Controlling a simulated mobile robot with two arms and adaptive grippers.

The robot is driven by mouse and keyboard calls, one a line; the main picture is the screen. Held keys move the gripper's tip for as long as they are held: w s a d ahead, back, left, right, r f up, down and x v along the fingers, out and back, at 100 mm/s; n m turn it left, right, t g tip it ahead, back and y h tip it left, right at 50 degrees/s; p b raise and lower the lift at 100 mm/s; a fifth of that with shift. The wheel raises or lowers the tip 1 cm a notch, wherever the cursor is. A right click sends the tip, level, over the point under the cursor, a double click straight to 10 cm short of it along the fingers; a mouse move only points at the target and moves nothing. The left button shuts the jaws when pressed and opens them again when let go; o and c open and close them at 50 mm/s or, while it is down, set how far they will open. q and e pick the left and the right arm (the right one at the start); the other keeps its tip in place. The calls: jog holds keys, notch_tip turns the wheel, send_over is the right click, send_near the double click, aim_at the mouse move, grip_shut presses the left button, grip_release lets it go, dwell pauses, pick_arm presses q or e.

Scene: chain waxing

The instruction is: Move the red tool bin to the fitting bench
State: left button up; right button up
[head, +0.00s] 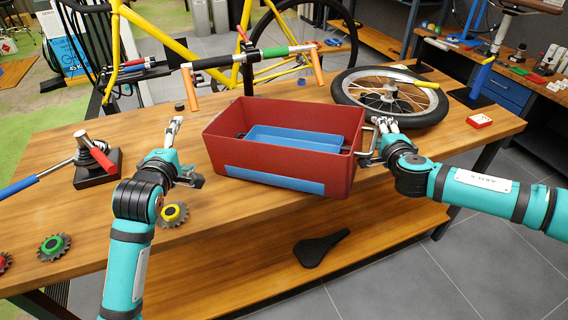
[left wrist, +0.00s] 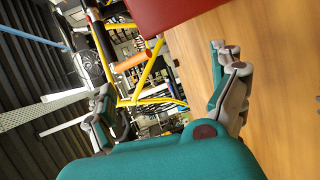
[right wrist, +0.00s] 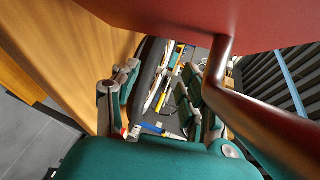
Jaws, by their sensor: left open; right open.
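The red tool bin (head: 293,172) stands upright on the wooden bench with a blue tray (head: 295,142) inside and a blue strip along its front. A metal handle (head: 370,140) is on its right end; the handle also crosses the right wrist view (right wrist: 245,105). My right gripper (head: 373,142) is open beside that handle; contact is unclear. My left gripper (head: 187,152) is open and empty, left of the bin and apart from it. The bin's left end shows red in the left wrist view (left wrist: 160,12); any handle there is hidden. No bench is labelled as the fitting bench.
A bicycle wheel (head: 392,97) lies behind and right of the bin, with a yellow bike frame (head: 165,43) behind. A black-based tool (head: 97,168) and gears (head: 54,247) are at left. Another bench (head: 510,85) with blue drawers stands back right. The bench's right front corner is clear.

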pick_arm(q)
jog(key=shift+v, duration=1.7)
pick_arm(e)
jog(key=shift+r, duration=0.1)
jog(key=shift+o, duration=0.4)
jog(key=o, duration=0.7)
jog(key=v, duration=1.2)
